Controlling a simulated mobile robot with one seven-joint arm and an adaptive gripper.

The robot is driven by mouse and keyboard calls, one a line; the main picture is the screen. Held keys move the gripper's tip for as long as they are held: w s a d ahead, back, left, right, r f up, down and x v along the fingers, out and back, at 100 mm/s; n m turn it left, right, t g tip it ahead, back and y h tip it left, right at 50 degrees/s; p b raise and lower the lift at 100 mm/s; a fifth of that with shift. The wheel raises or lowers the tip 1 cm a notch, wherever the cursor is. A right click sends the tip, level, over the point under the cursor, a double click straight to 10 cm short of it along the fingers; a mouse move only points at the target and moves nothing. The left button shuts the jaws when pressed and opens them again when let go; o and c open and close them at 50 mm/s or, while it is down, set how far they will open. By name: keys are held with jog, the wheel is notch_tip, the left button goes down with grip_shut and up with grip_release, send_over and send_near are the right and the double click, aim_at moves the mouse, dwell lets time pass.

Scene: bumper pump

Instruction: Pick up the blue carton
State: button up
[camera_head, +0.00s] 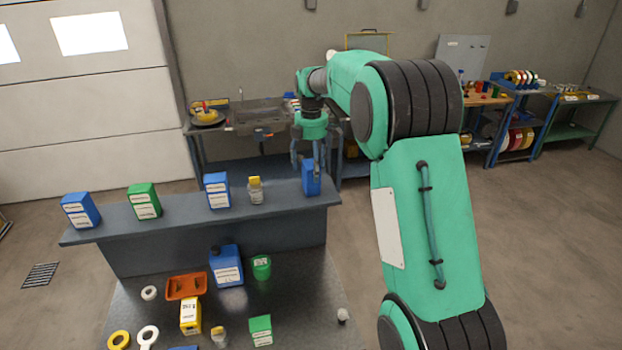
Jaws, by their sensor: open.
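My gripper (307,163) is open and points down at the right end of the raised shelf (185,217). A blue carton (312,181) stands upright there, directly below or between the fingers; I cannot tell whether they touch it. Two more blue cartons with white labels stand on the same shelf, one in the middle (217,191) and one at the left end (80,211). A larger blue container (226,267) with a dark cap stands on the lower table in front of the shelf.
The shelf also holds a green carton (144,202) and a small clear bottle with a yellow cap (255,191). An orange tray (186,286), a yellow carton (190,317), a green can (262,267) and rolls of tape stand below. A sink bench (262,118) is behind.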

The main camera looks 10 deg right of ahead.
aim_at(311, 179)
dwell(0.3)
jog(key=shift+f, duration=2.6)
jog(key=shift+c, duration=0.5)
jog(key=c, duration=1.4)
jog(key=shift+r, duration=0.1)
jog(key=shift+r, duration=0.85)
notch_tip(311, 179, up, 2)
jog(key=s, duration=0.5)
jog(key=s+b, duration=0.1)
jog(key=s, duration=0.4)
jog(key=s+r, duration=0.1)
jog(key=s, duration=0.5)
jog(key=shift+a, duration=0.15)
